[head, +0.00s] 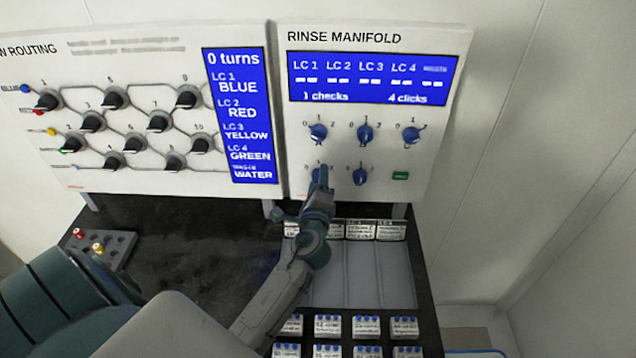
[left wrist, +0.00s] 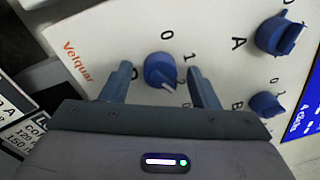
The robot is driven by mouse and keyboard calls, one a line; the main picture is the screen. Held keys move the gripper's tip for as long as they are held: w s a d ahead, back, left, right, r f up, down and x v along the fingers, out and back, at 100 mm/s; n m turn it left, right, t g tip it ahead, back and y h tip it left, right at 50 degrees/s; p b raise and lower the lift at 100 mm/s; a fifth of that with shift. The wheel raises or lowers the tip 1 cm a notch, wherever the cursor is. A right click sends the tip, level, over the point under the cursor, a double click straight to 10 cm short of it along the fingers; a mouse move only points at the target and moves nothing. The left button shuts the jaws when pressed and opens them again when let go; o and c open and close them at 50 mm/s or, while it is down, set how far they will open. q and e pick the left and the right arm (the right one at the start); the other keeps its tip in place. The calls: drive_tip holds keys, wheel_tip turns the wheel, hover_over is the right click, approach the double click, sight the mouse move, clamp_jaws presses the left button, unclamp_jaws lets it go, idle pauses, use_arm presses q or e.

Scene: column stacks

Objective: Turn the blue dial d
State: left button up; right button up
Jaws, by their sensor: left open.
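The blue dial d (left wrist: 160,70) sits on the white rinse manifold panel (head: 290,150), at the lower left of its dials in the head view. A letter D is partly visible beside it in the left wrist view. My left gripper (head: 320,178) reaches up to this dial and hides most of it in the head view. In the left wrist view the open fingers (left wrist: 159,72) stand on either side of the dial, with a gap visible at each side. The dial's pointer aims down and right there. My right gripper is not in view.
Other blue dials (head: 366,133) sit close above and to the right. A green button (head: 400,175) is at the panel's lower right. The display (head: 373,80) reads 4 clicks. A routing panel (head: 130,160) with black knobs stands left. Several labelled boxes (head: 366,326) lie below.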

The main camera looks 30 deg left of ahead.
use_arm(q)
drive_tip(key=b+v, duration=0.4)
drive_tip(key=v, duration=0.6)
drive_tip(key=shift+s+d, duration=0.25)
drive_tip(key=shift+s, duration=0.1)
drive_tip(key=shift+f, duration=0.1)
